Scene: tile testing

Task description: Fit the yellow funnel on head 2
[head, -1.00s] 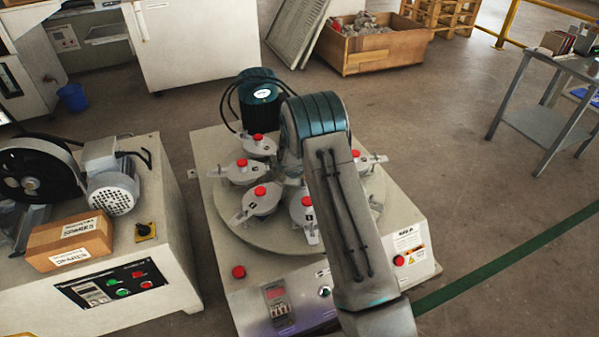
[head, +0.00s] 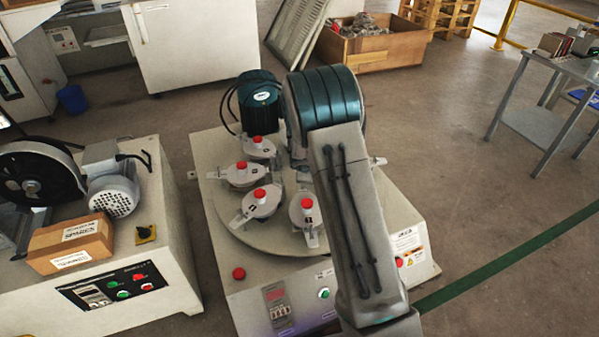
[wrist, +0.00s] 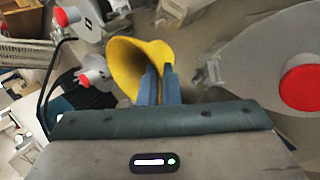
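The yellow funnel (wrist: 125,62) shows in the wrist view, its wide mouth turned to the left. My gripper (wrist: 160,78) has its two blue-grey fingers close together on the funnel's right side, holding it. In the head view my arm hides the gripper and the funnel. Several grey lidded heads with red knobs sit on the round table, among them a front one (head: 304,212), a front-left one (head: 261,203) and a left one (head: 241,175). They carry small dark number marks that I cannot read surely, so I cannot tell which is head 2.
Large grey heads with red knobs flank the gripper in the wrist view, one close at right (wrist: 262,65). A teal motor (head: 260,98) stands behind the round table. A bench with a cardboard box (head: 70,243) is at left. Floor is open at right.

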